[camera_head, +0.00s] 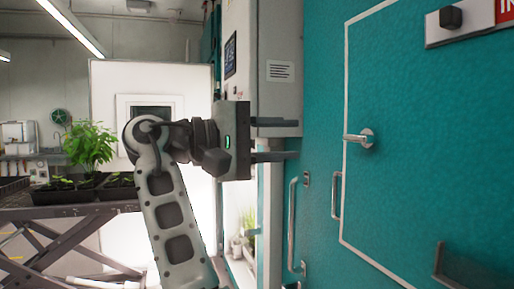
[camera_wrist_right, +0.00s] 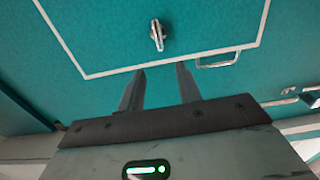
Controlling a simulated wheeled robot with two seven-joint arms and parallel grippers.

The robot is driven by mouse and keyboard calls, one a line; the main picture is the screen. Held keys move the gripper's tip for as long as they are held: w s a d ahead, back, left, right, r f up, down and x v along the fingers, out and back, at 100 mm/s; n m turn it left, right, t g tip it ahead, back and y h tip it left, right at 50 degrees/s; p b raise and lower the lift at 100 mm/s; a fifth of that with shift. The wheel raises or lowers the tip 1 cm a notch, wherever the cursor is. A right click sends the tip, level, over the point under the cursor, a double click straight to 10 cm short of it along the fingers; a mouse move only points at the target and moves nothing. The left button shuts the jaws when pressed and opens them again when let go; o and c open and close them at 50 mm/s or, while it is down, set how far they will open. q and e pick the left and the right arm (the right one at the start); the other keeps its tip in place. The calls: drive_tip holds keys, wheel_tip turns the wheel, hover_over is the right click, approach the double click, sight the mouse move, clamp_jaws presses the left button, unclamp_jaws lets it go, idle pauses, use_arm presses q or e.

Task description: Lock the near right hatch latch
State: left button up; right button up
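The hatch latch (camera_head: 366,138) is a small metal lever on a round hub, on the teal wall. In the head view its lever lies about level, pointing left to the white hatch outline (camera_head: 346,90). In the right wrist view the latch (camera_wrist_right: 157,35) sits ahead of the fingertips, inside the outline. My right gripper (camera_head: 292,140) is open and empty, left of the latch and apart from it. Its two fingers also show in the right wrist view (camera_wrist_right: 160,70), with a gap between them. My left gripper is not in view.
A metal handle (camera_head: 336,195) and a longer handle (camera_head: 292,225) stick out below the latch. A grey control box (camera_head: 275,60) hangs above my right gripper. A dark bracket (camera_head: 470,268) juts out at lower right. A plant bench (camera_head: 60,198) stands at left.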

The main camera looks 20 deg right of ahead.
drive_tip(key=shift+w+a, duration=0.2)
drive_tip(key=shift+a, duration=1.9)
